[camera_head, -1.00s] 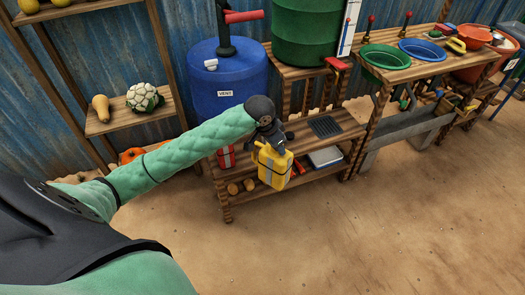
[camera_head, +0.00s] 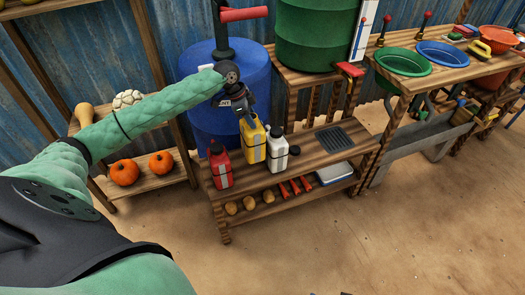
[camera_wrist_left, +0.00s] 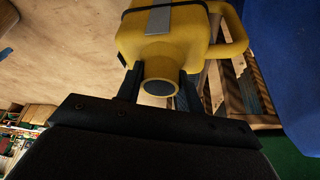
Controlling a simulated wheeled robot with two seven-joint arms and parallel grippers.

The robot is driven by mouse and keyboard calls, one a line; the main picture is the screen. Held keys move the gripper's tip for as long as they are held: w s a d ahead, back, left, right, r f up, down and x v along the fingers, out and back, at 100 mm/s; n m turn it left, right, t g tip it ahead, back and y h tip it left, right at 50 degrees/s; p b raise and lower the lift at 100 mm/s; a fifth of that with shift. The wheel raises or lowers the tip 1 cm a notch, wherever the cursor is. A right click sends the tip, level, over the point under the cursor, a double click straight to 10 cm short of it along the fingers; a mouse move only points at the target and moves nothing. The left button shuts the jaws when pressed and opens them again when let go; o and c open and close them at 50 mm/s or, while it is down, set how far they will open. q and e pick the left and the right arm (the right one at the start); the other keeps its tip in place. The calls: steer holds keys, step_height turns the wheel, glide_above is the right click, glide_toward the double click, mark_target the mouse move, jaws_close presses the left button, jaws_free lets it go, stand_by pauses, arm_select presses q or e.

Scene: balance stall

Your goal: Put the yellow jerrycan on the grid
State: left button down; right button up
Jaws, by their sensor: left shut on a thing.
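The yellow jerrycan (camera_head: 253,147) is upright in the head view, between a red jerrycan (camera_head: 220,168) and a white jerrycan (camera_head: 277,153). I cannot tell whether its base touches the bench or is just above it. My left gripper (camera_head: 247,116) is shut on its top from above. In the left wrist view the jerrycan (camera_wrist_left: 165,32) fills the top middle, with its neck between the fingers of the gripper (camera_wrist_left: 160,88). The dark grid (camera_head: 335,140) lies on the bench top to the right, bare. My right gripper is not in view.
The wooden bench (camera_head: 310,158) has free top between the white jerrycan and the grid. A blue barrel (camera_head: 205,125) stands behind, close to my left gripper. A green barrel (camera_head: 310,40) is at the back right. Pumpkins (camera_head: 124,172) sit on the left shelf.

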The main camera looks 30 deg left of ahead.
mark_target(245, 124)
arm_select(q)
steer(key=shift+f, duration=0.3)
step_height(245, 124, down, 9)
steer(key=p, duration=0.1)
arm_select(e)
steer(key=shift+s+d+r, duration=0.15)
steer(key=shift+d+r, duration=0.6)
arm_select(q)
steer(key=shift+f, duration=0.15)
steer(key=c, duration=0.9)
jaws_free()
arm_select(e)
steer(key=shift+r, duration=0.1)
arm_select(q)
steer(key=b+v, duration=0.1)
steer(key=v, duration=0.9)
steer(key=shift+a+r, duration=0.1)
steer(key=shift+r, duration=0.2)
steer(key=shift+s+a+r, duration=0.15)
steer(key=shift+a+r, duration=0.1)
steer(key=shift+r, duration=0.45)
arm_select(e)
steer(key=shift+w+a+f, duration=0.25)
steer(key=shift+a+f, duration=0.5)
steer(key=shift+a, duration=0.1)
